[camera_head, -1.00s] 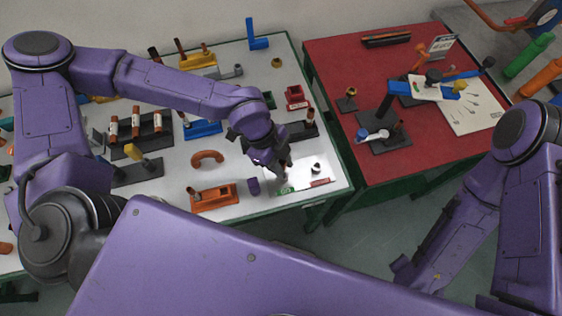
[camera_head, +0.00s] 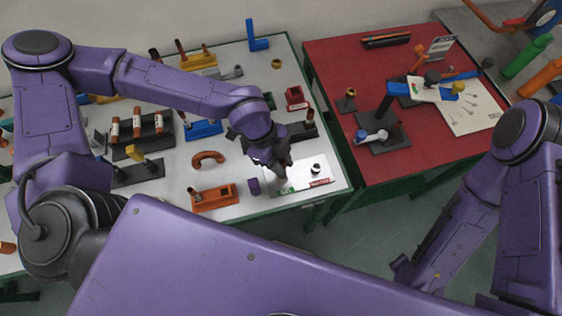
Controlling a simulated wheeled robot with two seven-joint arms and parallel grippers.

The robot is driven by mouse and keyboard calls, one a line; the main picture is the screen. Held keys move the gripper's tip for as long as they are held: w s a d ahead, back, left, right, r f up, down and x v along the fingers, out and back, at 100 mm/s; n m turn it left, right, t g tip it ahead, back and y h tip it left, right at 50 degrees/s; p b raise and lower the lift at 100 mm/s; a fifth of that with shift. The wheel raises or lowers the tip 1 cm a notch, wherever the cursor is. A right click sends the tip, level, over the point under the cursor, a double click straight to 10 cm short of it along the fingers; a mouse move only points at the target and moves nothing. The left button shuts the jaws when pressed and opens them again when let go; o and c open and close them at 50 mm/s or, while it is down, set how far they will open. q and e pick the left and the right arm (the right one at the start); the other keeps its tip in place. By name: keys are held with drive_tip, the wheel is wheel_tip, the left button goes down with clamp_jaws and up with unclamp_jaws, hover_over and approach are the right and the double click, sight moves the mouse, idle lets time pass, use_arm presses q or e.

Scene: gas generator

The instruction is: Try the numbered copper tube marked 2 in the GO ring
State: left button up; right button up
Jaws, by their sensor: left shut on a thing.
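My left gripper (camera_head: 282,173) points down over the pale gauge plate (camera_head: 300,174) at the front right of the white table. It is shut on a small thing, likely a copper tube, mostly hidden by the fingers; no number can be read. The green GO label (camera_head: 286,190) lies just in front of the gripper. The GO ring is hidden under or behind the fingers, so I cannot tell whether the tube touches it. A second small ring (camera_head: 316,168) stands to the right, behind a red label (camera_head: 320,182). My right gripper is not in view.
Three copper tubes with white bands (camera_head: 137,127) sit in a dark rack at the left. A red table (camera_head: 410,170) lies beyond a gap at the right.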

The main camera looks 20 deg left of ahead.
use_arm(q)
drive_tip(key=shift+r+p, duration=0.65)
drive_tip(key=shift+r, duration=0.4)
drive_tip(key=shift+r, duration=0.1)
wheel_tip(320, 180, up, 4)
drive_tip(key=p, duration=0.4)
